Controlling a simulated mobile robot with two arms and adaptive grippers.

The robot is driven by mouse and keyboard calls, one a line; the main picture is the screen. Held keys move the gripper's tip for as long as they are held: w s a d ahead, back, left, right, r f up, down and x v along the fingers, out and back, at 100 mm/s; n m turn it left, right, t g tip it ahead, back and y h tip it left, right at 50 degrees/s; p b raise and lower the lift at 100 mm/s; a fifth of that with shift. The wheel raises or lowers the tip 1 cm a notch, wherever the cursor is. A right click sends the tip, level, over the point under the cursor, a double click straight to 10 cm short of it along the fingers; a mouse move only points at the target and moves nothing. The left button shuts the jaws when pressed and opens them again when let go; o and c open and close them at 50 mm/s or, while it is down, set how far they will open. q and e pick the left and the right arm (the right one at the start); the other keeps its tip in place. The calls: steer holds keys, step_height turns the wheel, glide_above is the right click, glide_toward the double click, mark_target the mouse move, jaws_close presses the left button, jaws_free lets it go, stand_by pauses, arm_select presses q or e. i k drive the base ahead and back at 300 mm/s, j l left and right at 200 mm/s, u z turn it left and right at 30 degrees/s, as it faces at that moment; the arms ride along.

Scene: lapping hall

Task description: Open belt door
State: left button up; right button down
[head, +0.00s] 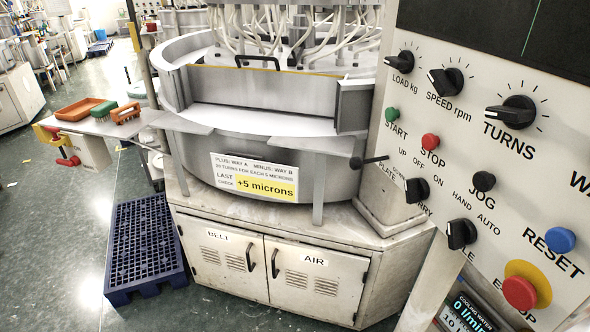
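The belt door (223,264) is the left of two pale cabinet doors under the round lapping machine, in the lower middle of the head view. It bears a "BELT" label at its top left and has vent slots. Its dark curved handle (250,258) is near its right edge. The door looks shut, flush with the cabinet front. The air door (310,284), labelled "AIR", is just right of it, with its handle (275,264) near its left edge, and also looks shut. Neither of my grippers is in view.
A blue slatted pallet (146,245) lies on the floor left of the cabinet. A control panel (470,150) with knobs and buttons fills the right side. A side table (95,126) with brushes and an orange tray stands at the left. The green floor before the doors looks clear.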

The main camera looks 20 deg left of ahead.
mark_target(230, 258)
steer(key=u, duration=1.2)
